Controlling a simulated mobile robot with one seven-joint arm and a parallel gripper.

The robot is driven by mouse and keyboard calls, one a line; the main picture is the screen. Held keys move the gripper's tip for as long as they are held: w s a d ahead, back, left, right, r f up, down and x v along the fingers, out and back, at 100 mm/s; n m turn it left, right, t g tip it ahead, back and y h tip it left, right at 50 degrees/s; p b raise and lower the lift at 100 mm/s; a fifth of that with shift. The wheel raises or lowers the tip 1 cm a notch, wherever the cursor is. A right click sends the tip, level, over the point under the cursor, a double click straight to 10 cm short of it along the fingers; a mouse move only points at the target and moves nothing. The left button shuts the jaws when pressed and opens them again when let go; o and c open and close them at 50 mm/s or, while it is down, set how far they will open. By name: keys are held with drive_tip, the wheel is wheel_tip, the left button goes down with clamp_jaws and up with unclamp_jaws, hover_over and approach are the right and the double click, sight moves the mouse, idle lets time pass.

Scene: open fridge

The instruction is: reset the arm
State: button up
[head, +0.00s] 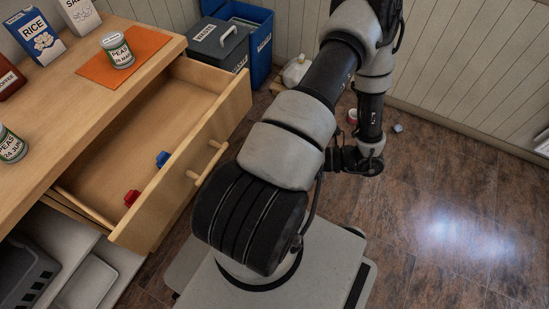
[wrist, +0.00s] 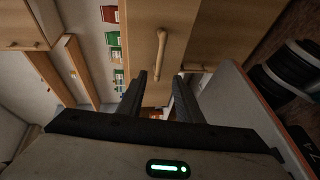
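My arm rises from my base in the middle of the head view and bends back down, with its wrist end (head: 352,160) over the floor right of the open drawer. The fingers are hard to make out there. In the wrist view my gripper (wrist: 160,92) shows two dark fingers standing apart with nothing held between them. Beyond the fingers are wooden cabinet fronts and a bar handle (wrist: 161,50), which the fingers do not appear to touch.
An open drawer (head: 170,150) holds a red item (head: 132,198) and a blue item (head: 162,158). A can (head: 117,50) stands on an orange mat (head: 93,72) on the counter. A waste bin (head: 219,45) stands behind.

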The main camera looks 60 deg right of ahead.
drive_tip(key=shift+s+d+r, duration=0.1)
drive_tip(key=shift+s+d, duration=0.15)
drive_tip(key=shift+s, duration=0.4)
